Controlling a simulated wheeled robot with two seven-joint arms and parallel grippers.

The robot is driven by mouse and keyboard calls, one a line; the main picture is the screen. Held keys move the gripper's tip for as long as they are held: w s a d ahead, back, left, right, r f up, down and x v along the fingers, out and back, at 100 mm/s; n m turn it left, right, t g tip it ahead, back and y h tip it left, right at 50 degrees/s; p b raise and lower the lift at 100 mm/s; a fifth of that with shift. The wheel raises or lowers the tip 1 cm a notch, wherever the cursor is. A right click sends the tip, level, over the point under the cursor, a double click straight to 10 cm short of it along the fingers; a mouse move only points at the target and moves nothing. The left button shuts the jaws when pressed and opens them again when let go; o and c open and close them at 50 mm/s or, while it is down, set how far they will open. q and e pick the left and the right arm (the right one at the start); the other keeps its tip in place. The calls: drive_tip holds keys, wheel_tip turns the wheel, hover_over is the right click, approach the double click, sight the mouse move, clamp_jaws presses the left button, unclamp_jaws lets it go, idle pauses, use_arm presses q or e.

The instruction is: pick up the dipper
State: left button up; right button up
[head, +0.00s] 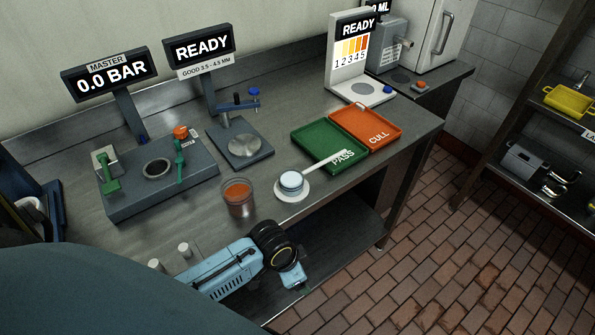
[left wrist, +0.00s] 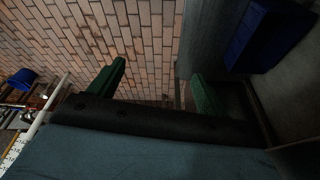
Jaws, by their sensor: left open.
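What looks like the dipper, a small round pale-blue and white cup (head: 291,181) with a long white handle (head: 325,164), rests on a white round dish (head: 284,196) near the table's front edge. Its handle points to the upper right, over the green tray. My left gripper (left wrist: 158,78) shows in the left wrist view, its two green fingers apart with nothing between them, facing brick floor. In the head view a pale-blue arm part (head: 230,275) with a black ring is low in front of the table; its fingers hardly show. The dipper is not visible in the left wrist view.
Left of the dipper stands a clear beaker (head: 238,197) of orange-red liquid. A green PASS tray (head: 307,137) and an orange CULL tray (head: 380,112) lie behind. A grey valve fixture (head: 135,205) and gauge base (head: 242,150) stand left. White pegs (head: 184,250) are near the front edge.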

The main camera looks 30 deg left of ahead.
use_arm(q)
wheel_tip(320, 180, up, 10)
drive_tip(key=w+d+m+p, duration=0.2)
drive_tip(key=m, duration=0.1)
wheel_tip(320, 180, up, 17)
drive_tip(key=m+g+y+p, duration=0.1)
drive_tip(key=m+g+y, duration=0.15)
drive_tip(key=m, duration=0.65)
hover_over(291, 178)
drive_tip(key=s+d, duration=0.2)
drive_tip(key=shift+h, duration=0.45)
drive_tip(key=f, duration=1.3)
drive_tip(key=shift+s+a+f, duration=0.1)
drive_tip(key=shift+a+f, duration=0.05)
drive_tip(key=shift+a, duration=0.15)
drive_tip(key=c, duration=1.1)
use_arm(e)
drive_tip(key=r, duration=0.1)
drive_tip(key=a+r, duration=0.1)
drive_tip(key=r, duration=0.2)
drive_tip(key=shift+s+a, duration=0.15)
drive_tip(key=shift+s, duration=0.1)
